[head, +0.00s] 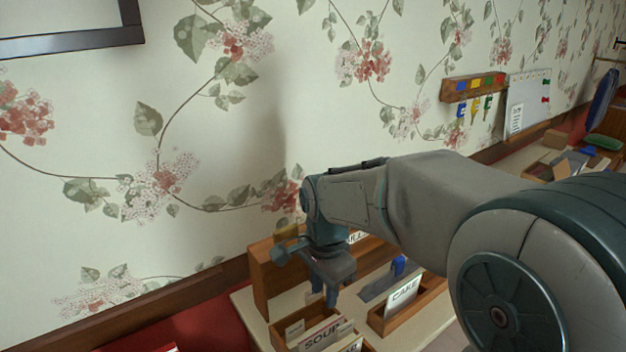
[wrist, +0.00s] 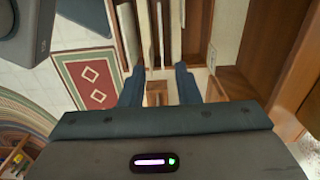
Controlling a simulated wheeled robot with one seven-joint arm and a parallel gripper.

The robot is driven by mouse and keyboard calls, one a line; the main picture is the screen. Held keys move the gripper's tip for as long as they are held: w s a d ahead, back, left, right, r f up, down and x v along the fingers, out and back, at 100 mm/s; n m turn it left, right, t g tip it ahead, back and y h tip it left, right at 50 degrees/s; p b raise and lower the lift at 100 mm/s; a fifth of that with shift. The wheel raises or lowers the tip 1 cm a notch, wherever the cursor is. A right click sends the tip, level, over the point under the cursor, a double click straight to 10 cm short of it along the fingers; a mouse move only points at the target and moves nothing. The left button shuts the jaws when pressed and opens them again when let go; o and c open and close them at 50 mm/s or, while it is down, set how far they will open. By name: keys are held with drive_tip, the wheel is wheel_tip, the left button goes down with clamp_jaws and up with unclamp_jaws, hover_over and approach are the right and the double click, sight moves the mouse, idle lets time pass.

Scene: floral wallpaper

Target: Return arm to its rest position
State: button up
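My arm reaches from the right of the head view, over a shelf with wooden card boxes. My gripper (head: 330,288) points down just above and behind the box of cards labelled SOUP (head: 322,335). In the wrist view my gripper (wrist: 158,78) has its two fingers apart, with a gap between them. Upright cards (wrist: 160,30) show beyond the fingertips, and I see nothing clamped between them. The arm hides part of the shelf behind it.
A wooden box with a CAKE card (head: 402,296) stands right of the gripper, close by. A wooden organizer (head: 262,285) stands against the wall. A key rack (head: 474,86) hangs further right. A patterned rug (wrist: 92,80) lies on the floor below. Free room lies above the shelf, left of the arm.

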drive_tip(key=s+d+r+n+t, duration=0.1)
drive_tip(key=s+d+n+t, duration=0.2)
drive_tip(key=s+d+n, duration=0.8)
drive_tip(key=shift+s+d, duration=0.5)
drive_tip(key=shift+s, duration=0.3)
